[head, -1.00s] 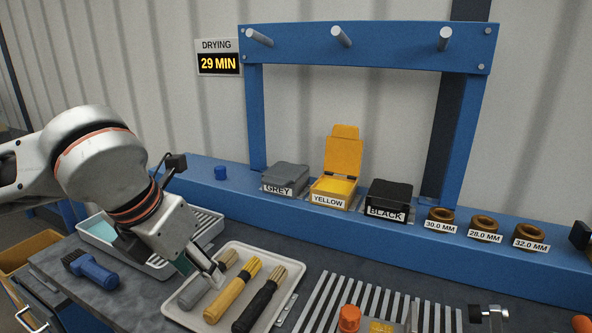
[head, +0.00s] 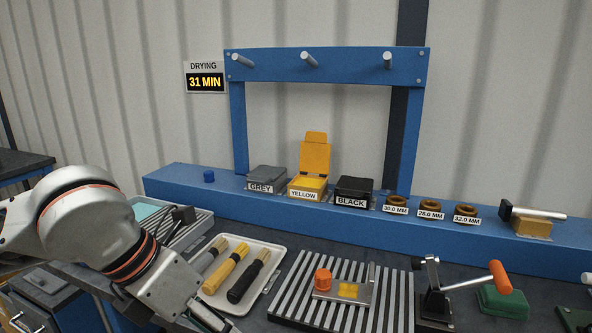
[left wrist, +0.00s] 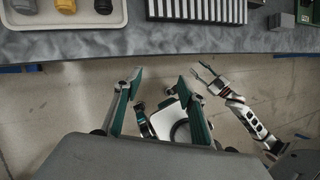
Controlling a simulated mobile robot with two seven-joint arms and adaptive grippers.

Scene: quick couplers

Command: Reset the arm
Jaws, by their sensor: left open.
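My left arm comes in from the left in the head view, with its gripper (head: 212,318) at the bottom edge, below and in front of the white tray. In the left wrist view the left gripper (left wrist: 160,79) is open and empty, with its teal-padded fingers apart over the floor in front of the bench edge. My right gripper (left wrist: 203,73) shows small in the left wrist view, its thin fingers apart with nothing between them. The head view does not show the right arm.
The white tray (head: 277,265) holds grey, yellow and black brushes. A slatted rack (head: 287,302), a clamp with an orange handle (head: 498,277) and a green block (head: 503,302) are on the bench. Labelled boxes and rings line the blue ledge (head: 235,220). Floor before the bench is clear.

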